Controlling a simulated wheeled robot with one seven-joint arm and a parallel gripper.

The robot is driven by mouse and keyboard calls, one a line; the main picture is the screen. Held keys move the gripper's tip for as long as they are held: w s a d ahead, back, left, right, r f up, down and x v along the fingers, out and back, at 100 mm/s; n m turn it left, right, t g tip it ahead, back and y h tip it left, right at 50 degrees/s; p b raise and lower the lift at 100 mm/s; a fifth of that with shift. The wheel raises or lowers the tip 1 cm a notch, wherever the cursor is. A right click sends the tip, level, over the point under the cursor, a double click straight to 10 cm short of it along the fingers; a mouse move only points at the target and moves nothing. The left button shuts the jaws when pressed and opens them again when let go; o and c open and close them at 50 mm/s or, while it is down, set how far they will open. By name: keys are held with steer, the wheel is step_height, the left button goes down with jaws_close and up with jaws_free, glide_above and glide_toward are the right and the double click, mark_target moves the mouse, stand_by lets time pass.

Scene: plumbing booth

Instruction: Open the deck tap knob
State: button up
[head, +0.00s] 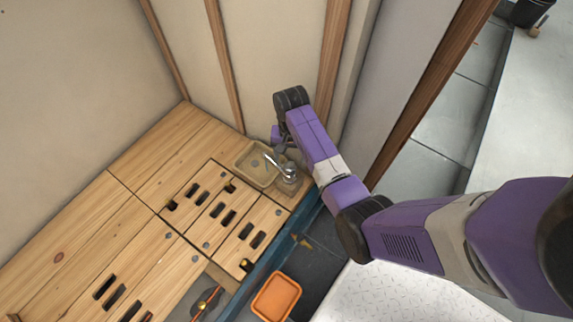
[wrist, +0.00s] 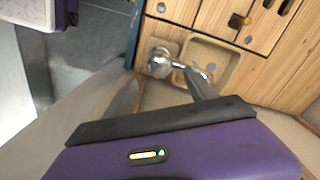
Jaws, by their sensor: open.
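The silver deck tap (head: 289,174) stands at the right edge of a small beige basin (head: 254,173), its spout pointing up-left over the basin. In the wrist view the rounded top of the tap (wrist: 159,62) shows just beyond my fingertips, with the basin (wrist: 226,52) to its right. I cannot clearly tell the knob apart from the tap body. My gripper (wrist: 160,88) is open and empty, its two fingers spread on either side of the line to the tap. In the head view my gripper (head: 284,150) is beside the tap, partly hidden by my wrist.
The wooden deck (head: 130,185) has slotted panels and spreads left of the basin. A wall with wooden posts (head: 224,60) rises behind it. An orange tray (head: 276,298) is on the floor in front.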

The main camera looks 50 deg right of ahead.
mark_target(290, 166)
step_height(290, 166, down, 7)
steer(key=b, duration=0.2)
steer(key=shift+f+b, duration=0.1)
steer(key=shift+b, duration=0.25)
